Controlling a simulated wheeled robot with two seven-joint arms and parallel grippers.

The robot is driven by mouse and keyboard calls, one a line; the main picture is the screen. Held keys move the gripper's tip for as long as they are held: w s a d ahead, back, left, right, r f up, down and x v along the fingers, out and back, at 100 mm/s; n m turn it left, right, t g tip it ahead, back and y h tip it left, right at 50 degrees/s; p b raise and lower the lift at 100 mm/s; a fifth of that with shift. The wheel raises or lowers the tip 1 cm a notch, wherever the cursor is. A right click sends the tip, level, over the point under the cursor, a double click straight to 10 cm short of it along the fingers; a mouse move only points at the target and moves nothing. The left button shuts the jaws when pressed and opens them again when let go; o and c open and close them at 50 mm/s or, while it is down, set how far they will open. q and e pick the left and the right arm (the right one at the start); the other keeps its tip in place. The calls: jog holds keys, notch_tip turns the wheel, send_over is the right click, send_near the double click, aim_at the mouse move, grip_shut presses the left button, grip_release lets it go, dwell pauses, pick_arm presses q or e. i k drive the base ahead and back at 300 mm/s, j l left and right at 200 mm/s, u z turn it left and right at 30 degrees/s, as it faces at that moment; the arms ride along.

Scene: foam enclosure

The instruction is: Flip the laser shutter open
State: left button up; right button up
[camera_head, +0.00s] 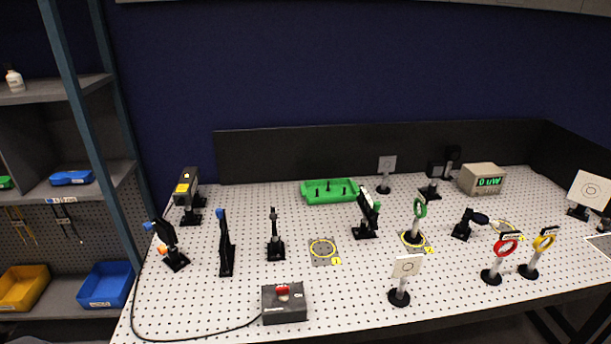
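A dark laser-like box (187,187) with a yellow label stands on a black mount at the back left of the perforated table (200,310). In front of it is a tilted black mount (165,234) with a blue knob and an orange spot. To its right a slim black upright piece (225,245) with a blue tip stands on a base. A thin black post mount (275,236) stands further right. None of these is clearly marked as the shutter, and I cannot tell its state. Neither gripper is in view.
A grey box with a red button (284,302) sits at the front edge, its cable running left. A green tray (329,190), meter reading 0 uW (482,179), white target card (406,267) and red ring mount (505,248) stand rightward. Shelves with bins (106,286) are left.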

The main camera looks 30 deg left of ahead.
aim_at(219, 212)
jog(key=u, duration=1.35)
